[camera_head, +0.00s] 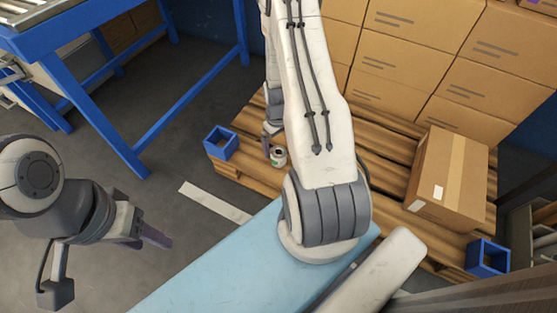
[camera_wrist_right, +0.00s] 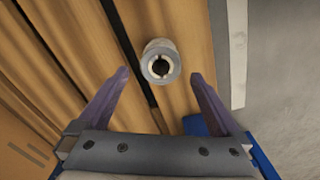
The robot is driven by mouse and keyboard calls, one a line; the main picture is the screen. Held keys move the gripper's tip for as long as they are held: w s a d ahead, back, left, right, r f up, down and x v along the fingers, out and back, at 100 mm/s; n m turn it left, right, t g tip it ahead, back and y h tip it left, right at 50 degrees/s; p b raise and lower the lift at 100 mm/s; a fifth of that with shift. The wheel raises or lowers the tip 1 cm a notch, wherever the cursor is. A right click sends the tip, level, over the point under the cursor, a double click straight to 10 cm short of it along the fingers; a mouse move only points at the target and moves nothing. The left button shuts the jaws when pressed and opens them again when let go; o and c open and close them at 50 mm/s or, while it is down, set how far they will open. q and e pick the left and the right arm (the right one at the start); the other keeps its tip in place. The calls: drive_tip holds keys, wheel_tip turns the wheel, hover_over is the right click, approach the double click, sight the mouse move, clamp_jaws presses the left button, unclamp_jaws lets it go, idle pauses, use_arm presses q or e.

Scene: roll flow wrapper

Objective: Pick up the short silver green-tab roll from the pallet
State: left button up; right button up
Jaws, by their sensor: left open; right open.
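The short silver roll (camera_head: 278,156) stands on the wooden pallet (camera_head: 236,176) near its left front corner, with a small green mark on it in the head view. In the right wrist view the roll (camera_wrist_right: 160,62) shows end-on, with a dark core hole, just beyond and between my right fingertips. My right gripper (camera_wrist_right: 160,77) is open and empty, with one purple finger on each side. In the head view it is mostly hidden behind my right arm, close to the roll. My left gripper (camera_head: 155,239) is open and empty over the floor at left.
A blue square corner block (camera_head: 221,143) stands left of the roll. Another blue block (camera_head: 487,257) is at the pallet's right. A cardboard box (camera_head: 448,178) lies on the pallet, with stacked boxes (camera_head: 400,60) behind. A blue-framed table (camera_head: 85,45) stands at upper left.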

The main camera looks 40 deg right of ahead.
sight(278, 150)
wheel_tip(278, 150, down, 3)
drive_tip(key=shift+s+f+b, duration=0.1)
drive_tip(key=shift+b, duration=0.6)
drive_tip(key=c, duration=1.5)
drive_tip(key=shift+r, duration=0.2)
drive_tip(key=shift+c, duration=0.2)
